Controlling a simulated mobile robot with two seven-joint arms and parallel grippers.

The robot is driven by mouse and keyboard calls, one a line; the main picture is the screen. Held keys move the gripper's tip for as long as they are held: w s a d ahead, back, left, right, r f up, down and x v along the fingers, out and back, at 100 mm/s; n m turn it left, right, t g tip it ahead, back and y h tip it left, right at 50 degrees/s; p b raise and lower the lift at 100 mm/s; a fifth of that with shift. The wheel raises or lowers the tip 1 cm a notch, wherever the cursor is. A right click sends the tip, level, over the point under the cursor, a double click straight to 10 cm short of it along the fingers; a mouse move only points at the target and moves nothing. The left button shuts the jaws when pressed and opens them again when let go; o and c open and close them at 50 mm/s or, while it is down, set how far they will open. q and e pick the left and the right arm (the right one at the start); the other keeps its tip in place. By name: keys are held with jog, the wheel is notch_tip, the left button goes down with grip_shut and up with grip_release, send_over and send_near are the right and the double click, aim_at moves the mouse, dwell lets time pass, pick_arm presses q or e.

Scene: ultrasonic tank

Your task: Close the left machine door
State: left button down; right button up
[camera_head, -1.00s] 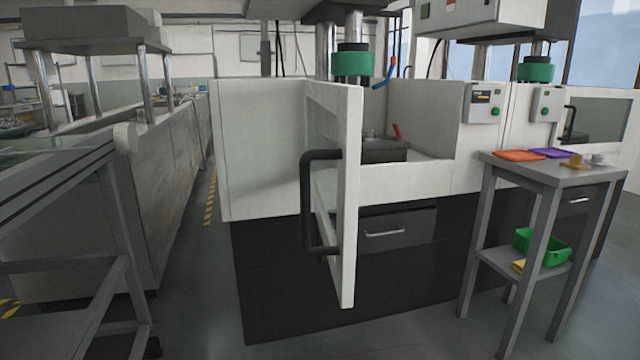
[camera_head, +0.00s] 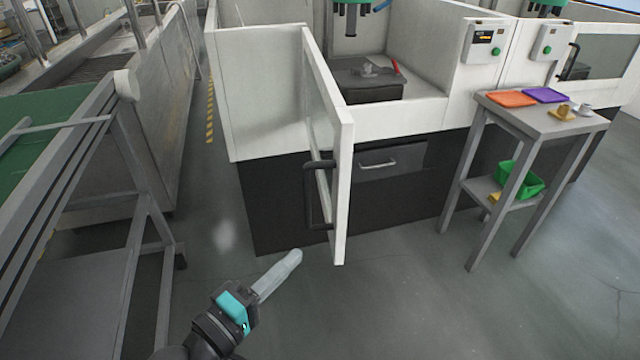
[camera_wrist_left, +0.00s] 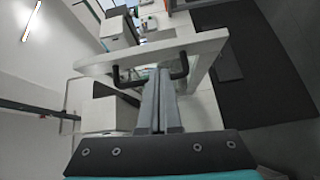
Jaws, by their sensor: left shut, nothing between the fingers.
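The left machine door (camera_head: 341,190) is a white-framed panel with a window. It stands open, swung out toward me from the white machine. Its black bar handle (camera_head: 311,197) is on the left face of the door. My left gripper (camera_head: 294,256) is shut and empty, below and a little left of the handle, apart from it as far as I can tell. In the left wrist view the door frame (camera_wrist_left: 150,55) and the handle (camera_wrist_left: 117,76) show beyond the closed fingers (camera_wrist_left: 163,75). My right gripper is out of view.
A grey side table (camera_head: 545,114) with an orange tray (camera_head: 511,98) and a purple tray (camera_head: 545,95) stands at the right. A grey metal frame (camera_head: 75,160) stands at the left. The floor between is clear.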

aim_at(334, 200)
pick_arm(q)
jog(key=shift+n, duration=0.7)
jog(key=w+d, duration=0.1)
jog(key=w, duration=0.2)
jog(key=w+d+r+p, duration=0.1)
jog(key=w+d, duration=0.1)
jog(key=w, duration=0.1)
jog(key=w+d+r+p, duration=0.1)
jog(key=w+d, duration=0.1)
jog(key=w, duration=0.1)
jog(key=shift+d+r, duration=0.15)
jog(key=shift+r, duration=0.1)
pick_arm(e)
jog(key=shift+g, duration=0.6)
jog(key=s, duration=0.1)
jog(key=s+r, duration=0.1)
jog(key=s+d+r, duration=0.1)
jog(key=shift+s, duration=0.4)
pick_arm(q)
jog(key=shift+d, duration=0.1)
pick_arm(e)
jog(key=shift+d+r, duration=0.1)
